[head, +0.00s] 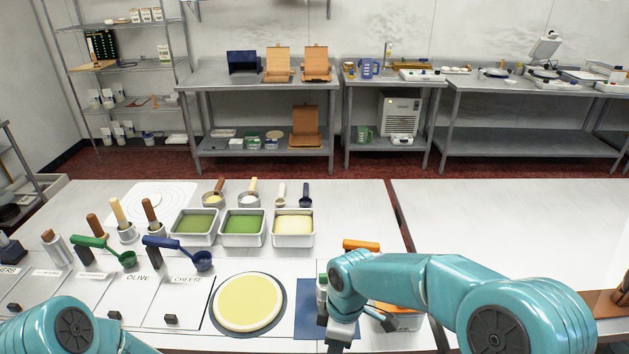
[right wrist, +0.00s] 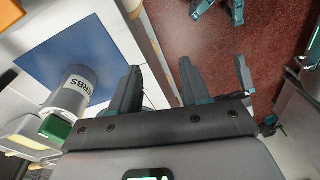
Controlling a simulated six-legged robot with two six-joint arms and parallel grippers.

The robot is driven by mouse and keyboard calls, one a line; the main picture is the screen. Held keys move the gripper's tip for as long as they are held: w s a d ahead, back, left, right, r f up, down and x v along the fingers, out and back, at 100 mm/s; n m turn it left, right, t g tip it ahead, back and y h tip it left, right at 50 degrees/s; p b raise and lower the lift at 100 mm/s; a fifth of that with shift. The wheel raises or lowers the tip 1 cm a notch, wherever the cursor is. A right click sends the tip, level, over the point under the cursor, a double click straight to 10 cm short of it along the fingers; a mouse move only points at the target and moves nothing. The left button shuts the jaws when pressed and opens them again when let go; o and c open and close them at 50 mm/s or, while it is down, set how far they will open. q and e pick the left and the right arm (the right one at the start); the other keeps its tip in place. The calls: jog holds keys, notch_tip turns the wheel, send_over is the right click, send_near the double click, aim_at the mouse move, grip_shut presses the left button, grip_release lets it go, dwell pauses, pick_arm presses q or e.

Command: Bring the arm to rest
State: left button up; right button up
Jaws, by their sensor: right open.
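My right arm reaches in from the right in the head view and bends down at the front of the table. Its gripper (head: 341,332) is low beside the blue mat, partly cut by the frame's lower edge. In the right wrist view the jaws (right wrist: 158,72) are apart, with nothing between them. A grey jar labelled as herbs (right wrist: 72,92), with a green part at one end, is just left of the jaws and apart from them. Of my left arm only a teal link shows at the bottom left of the head view; its gripper is out of frame.
The blue mat (head: 308,322) lies by a pale round dough (head: 249,302). Behind it stand three metal tubs, such as the cheese-coloured one (head: 293,236). Green (head: 124,259) and blue (head: 203,261) scoops are at left. The table (head: 520,215) at back right is bare.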

pick_arm(q)
jog(key=s+a+f+m+y+b, duration=0.2)
jog(key=s+f+m+y, duration=0.2)
jog(key=m, duration=0.4)
jog(key=s+a+f+m+y+b, duration=0.2)
jog(key=s+f+m+y+b, duration=0.1)
jog(key=s+f+m, duration=0.4)
notch_tip(320, 180, down, 2)
jog(key=shift+a+f+m+y, duration=0.25)
jog(key=shift+m+y, duration=0.25)
jog(key=shift+m, duration=0.1)
pick_arm(e)
jog(key=s+d+f+m+y, duration=0.1)
jog(key=s+d+f+m, duration=0.2)
jog(key=s+f+m, duration=0.6)
jog(key=s+d+f+m+y, duration=0.1)
jog(key=s+d+f+m, duration=0.3)
jog(key=s+f+m, duration=0.5)
notch_tip(320, 180, down, 6)
jog(key=shift+s+d+r+t+y, duration=0.15)
jog(key=shift+s+t+y, duration=0.25)
jog(key=shift+s, duration=0.65)
pick_arm(q)
jog(key=shift+s, duration=0.2)
pick_arm(e)
jog(key=shift+s, duration=0.1)
pick_arm(q)
jog(key=shift+w, duration=0.15)
